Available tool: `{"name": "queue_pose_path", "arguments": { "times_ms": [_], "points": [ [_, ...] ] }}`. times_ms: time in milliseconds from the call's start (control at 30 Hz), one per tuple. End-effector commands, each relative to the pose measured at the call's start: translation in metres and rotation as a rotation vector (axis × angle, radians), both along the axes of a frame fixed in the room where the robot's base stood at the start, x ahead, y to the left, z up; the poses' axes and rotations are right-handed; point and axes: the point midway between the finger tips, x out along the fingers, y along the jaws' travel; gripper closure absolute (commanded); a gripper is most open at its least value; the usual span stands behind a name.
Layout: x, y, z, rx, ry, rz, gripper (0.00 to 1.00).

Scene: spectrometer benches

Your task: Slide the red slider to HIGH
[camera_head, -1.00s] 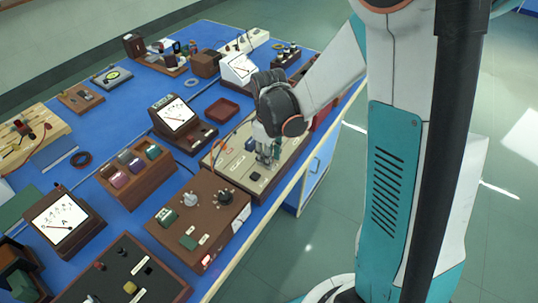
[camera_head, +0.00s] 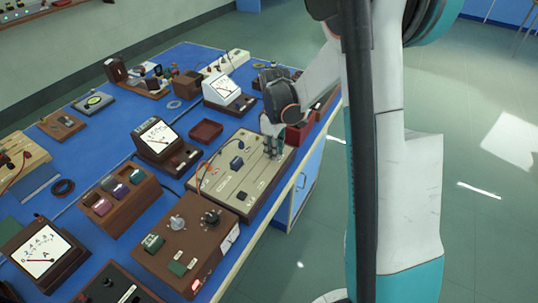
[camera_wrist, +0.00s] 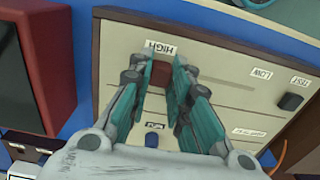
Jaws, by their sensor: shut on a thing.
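The red slider (camera_wrist: 160,72) shows dark red between my fingers in the wrist view, right beside the HIGH label (camera_wrist: 158,48). Its slot runs to the right toward the LOW label (camera_wrist: 262,74). My gripper (camera_wrist: 163,66) is shut on the slider, with a teal finger on each side. In the head view my gripper (camera_head: 272,152) reaches down onto the far right part of the beige panel (camera_head: 222,184) in its brown case. The slider is hidden by the fingers there.
A blue knob (camera_head: 237,162) and a black knob (camera_head: 241,195) stand on the panel. A red box (camera_head: 300,136) sits close beyond it; an empty dark red tray (camera_head: 206,131) lies to the left. A brown control box (camera_head: 190,243) stands in front.

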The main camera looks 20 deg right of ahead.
Motion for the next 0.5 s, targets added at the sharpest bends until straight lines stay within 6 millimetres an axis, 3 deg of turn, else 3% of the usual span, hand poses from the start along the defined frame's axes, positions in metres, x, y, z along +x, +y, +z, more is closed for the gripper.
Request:
{"name": "queue_pose_path", "arguments": {
  "times_ms": [200, 233, 300, 500],
  "points": [
    [0.0032, -0.0031, 0.0011, -0.006, -0.007, -0.002, 1.0],
    [0.0033, -0.0032, 0.0012, -0.007, -0.008, -0.002, 0.77],
    [0.0035, -0.0033, 0.0012, -0.007, -0.008, -0.002, 0.62],
    [0.0024, -0.0023, 0.0009, -0.005, -0.005, -0.002, 0.62]
  ]
}}
